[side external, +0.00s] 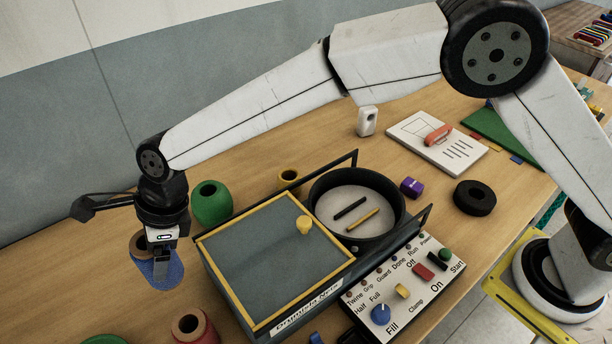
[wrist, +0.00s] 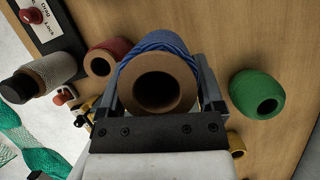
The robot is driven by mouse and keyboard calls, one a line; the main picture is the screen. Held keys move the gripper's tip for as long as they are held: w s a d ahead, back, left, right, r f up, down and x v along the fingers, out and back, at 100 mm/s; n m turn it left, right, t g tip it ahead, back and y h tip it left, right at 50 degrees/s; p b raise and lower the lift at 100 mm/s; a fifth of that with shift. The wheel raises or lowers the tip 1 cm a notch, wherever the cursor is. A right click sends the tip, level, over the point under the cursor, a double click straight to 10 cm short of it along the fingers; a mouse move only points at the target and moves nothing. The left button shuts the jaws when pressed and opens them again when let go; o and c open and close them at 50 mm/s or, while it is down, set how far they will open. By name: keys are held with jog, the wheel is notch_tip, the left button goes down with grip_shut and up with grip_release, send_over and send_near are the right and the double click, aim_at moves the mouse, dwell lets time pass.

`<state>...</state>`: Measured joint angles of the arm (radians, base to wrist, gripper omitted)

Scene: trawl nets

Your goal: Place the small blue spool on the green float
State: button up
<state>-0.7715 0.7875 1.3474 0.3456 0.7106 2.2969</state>
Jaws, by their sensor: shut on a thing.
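The blue spool (side external: 172,274), with blue winding on a brown core, is between the jaws of my gripper (side external: 160,258) at the left in the side view. In the wrist view its hollow brown end faces the camera, with the blue winding (wrist: 156,42) behind it and a finger on each side. My gripper is shut on it. Whether it touches the table cannot be told. The green float (side external: 211,203), a rounded barrel with a hole in its end, stands on the table behind and right of my gripper. It also shows at the right in the wrist view (wrist: 257,94).
A dark box with a yellow-edged lid (side external: 262,262) is just right of my gripper. A red spool (side external: 192,327) is in front, a yellow ring (side external: 289,177) beyond the float. A round black tray (side external: 330,205) and a control panel (side external: 405,287) are further right.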

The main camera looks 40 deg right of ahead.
jog(key=w+d+r+m, duration=0.1)
jog(key=d+r+m, duration=0.1)
jog(key=d+r, duration=0.4)
jog(key=w+d+r+m+t, duration=0.1)
jog(key=d+r, duration=0.5)
jog(key=d, duration=0.8)
jog(key=shift+d+r+m+t, duration=0.15)
jog(key=shift+r+m+t, duration=0.15)
jog(key=shift+r+m, duration=0.1)
jog(key=shift+w, duration=0.15)
jog(key=w+a+f, duration=0.5)
jog(key=w+f, duration=0.4)
jog(key=w, duration=0.3)
jog(key=shift+a+f, duration=0.2)
jog(key=shift+a, duration=0.15)
jog(key=shift+w+f, duration=0.1)
